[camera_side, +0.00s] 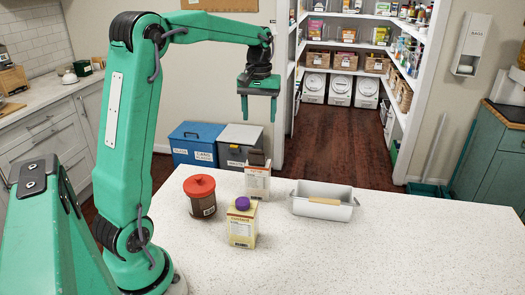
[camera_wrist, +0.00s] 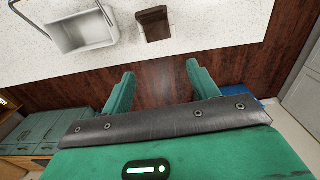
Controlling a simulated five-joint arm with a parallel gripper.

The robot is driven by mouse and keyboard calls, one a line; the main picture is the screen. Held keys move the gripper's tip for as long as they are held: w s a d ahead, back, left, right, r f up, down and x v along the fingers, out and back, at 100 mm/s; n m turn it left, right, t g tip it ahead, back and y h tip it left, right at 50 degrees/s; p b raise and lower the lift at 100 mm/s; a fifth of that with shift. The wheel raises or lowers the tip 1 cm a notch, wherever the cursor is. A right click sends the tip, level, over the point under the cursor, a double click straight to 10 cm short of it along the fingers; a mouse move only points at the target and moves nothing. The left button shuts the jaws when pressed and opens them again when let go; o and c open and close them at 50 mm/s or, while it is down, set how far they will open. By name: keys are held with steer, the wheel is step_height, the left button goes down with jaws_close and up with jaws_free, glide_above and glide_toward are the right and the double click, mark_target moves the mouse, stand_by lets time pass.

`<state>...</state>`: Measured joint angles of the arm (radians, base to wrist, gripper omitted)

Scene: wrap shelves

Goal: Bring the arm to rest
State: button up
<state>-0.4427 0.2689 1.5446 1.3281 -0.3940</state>
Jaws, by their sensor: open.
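My gripper (camera_side: 258,107) is raised above the far side of the counter, pointing down, with nothing between its fingers. In the wrist view my gripper (camera_wrist: 160,88) shows its two fingers spread apart, with the dark wood floor between and beyond them. My green arm stands at the left of the side view, its upper link upright and its forearm reaching right.
The bin also shows in the wrist view (camera_wrist: 82,34). The counter's right side is clear.

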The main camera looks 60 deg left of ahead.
steer(key=s+d+r+m+t, duration=0.3)
steer(key=s+d+m, duration=0.2)
steer(key=s+d, duration=0.5)
steer(key=s+d+f+m+t, duration=0.2)
steer(key=s+d+f+m, duration=0.1)
steer(key=s+d, duration=0.5)
steer(key=shift+s+d+f+m+t, duration=0.3)
steer(key=shift+s+d+f+m, duration=0.1)
steer(key=shift+d+m, duration=0.4)
steer(key=shift+c, duration=0.2)
